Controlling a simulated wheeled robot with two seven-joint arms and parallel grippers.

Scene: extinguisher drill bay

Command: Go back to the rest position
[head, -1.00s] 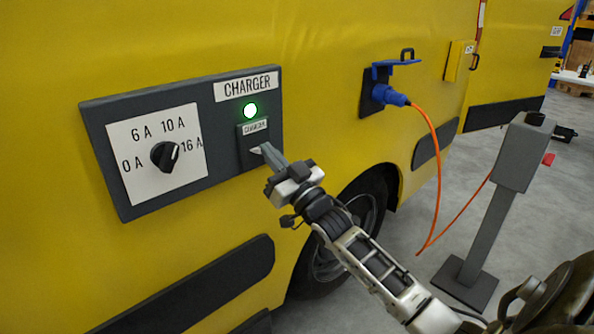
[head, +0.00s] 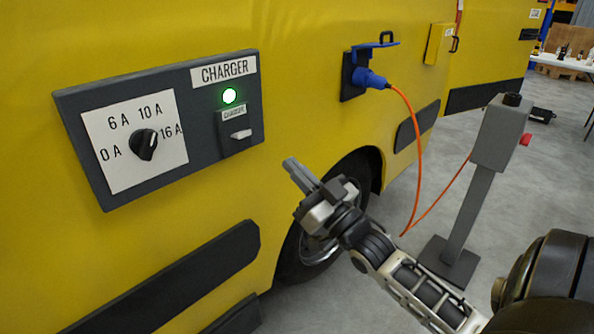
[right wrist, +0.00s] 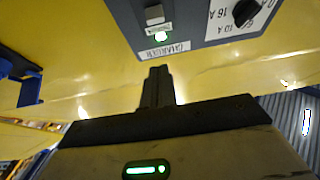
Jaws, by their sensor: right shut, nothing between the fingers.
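My right gripper (head: 301,174) is shut and empty, to the right of and below the charger panel (head: 75,140), apart from it. Its closed fingers also show in the right wrist view (right wrist: 157,85). The panel is on the yellow vehicle. It carries a black dial (head: 144,145) pointing near 16 A, a lit green lamp (head: 229,96) and a charger switch (head: 240,134) with a light lever. In the right wrist view the panel (right wrist: 190,35) appears upside down at the top. My left gripper is not in view.
A blue plug (head: 370,79) with an orange cable (head: 416,140) sits in the vehicle's socket. The cable runs to a grey post (head: 470,200) standing on the floor at right. A wheel (head: 310,255) is behind my right arm. A table (head: 565,66) stands at the far right.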

